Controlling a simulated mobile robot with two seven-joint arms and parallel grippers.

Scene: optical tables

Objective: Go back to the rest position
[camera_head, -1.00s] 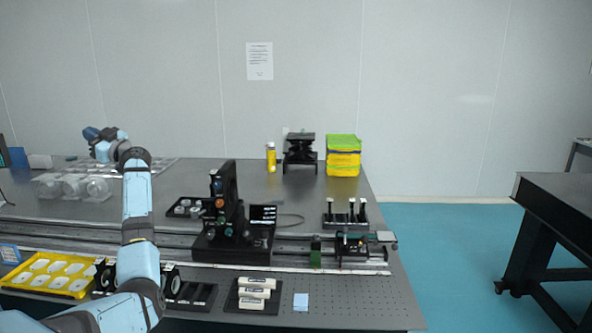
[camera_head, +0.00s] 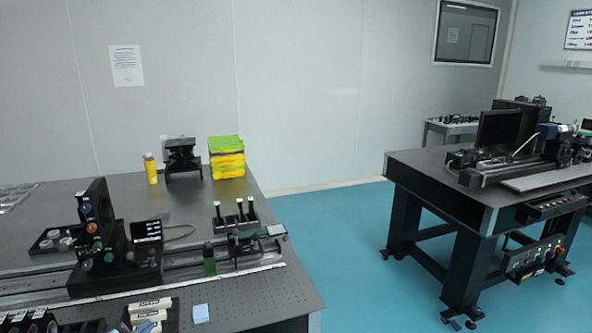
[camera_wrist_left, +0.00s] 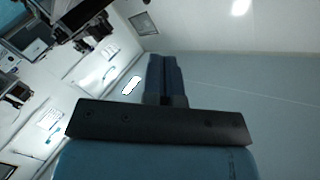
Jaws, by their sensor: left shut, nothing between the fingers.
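My left gripper (camera_wrist_left: 164,60) shows in the left wrist view. Its two blue fingers are together, with nothing between them, beyond a dark crossbar. It points into open space, with the pale wall and the room's furniture around it, tilted in the picture. It touches nothing there. In the head view the left arm is almost wholly out of the picture; I cannot tell whether a small bluish patch at the bottom edge is part of it. My right gripper is in neither view.
The near optical table (camera_head: 258,308) carries a black optics mount (camera_head: 97,225), a yellow bottle (camera_head: 151,170), a black lift stand (camera_head: 183,158) and a yellow-green stack (camera_head: 227,158). A second dark table (camera_head: 440,185) with instruments stands right. Blue floor (camera_head: 345,255) lies clear between them.

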